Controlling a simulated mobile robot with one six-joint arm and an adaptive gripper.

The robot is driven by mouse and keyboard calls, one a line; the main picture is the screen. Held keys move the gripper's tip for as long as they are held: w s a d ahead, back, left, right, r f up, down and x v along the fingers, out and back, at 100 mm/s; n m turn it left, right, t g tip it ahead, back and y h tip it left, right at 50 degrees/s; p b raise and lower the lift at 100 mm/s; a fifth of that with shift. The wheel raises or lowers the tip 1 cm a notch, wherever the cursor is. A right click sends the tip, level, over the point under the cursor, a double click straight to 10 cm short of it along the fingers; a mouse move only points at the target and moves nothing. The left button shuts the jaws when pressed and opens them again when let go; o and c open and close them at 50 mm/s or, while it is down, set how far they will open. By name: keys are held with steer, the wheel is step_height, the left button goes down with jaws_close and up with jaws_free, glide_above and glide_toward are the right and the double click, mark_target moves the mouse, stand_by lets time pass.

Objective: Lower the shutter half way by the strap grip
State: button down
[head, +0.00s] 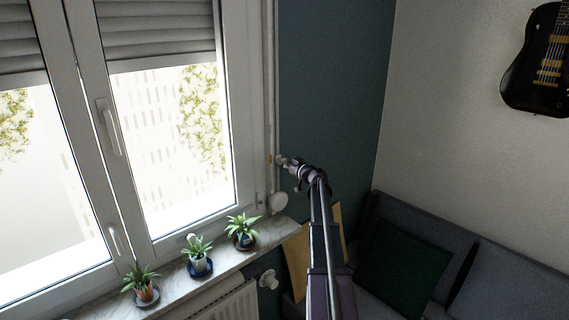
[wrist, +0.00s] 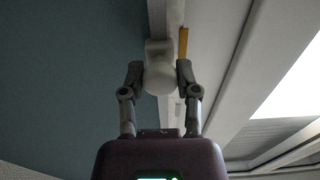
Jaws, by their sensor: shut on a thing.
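The grey slatted shutter (head: 158,30) covers the upper part of the window, and bright daylight shows below its bottom edge. The pale strap (head: 271,85) runs down beside the right side of the window frame. My gripper (head: 283,161) is at the strap, at about the height of the lower part of the glass. In the wrist view, my gripper (wrist: 158,76) has its two fingers on either side of the white rounded strap grip (wrist: 160,78), shut on it. In the head view the grip is mostly hidden by my fingers.
A white round fitting (head: 278,202) sits on the wall below my gripper. Several potted plants, one of them at the right (head: 243,232), stand on the marble sill (head: 217,253). A sofa (head: 500,262) with cushions is at the lower right. A yellow strip (wrist: 183,42) is beside the grip.

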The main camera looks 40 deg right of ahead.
steer(key=shift+r, duration=0.1)
steer(key=shift+c, duration=1.6)
jaws_free()
steer(key=shift+w, duration=0.1)
steer(key=s, duration=1.2)
steer(key=shift+d, duration=0.45)
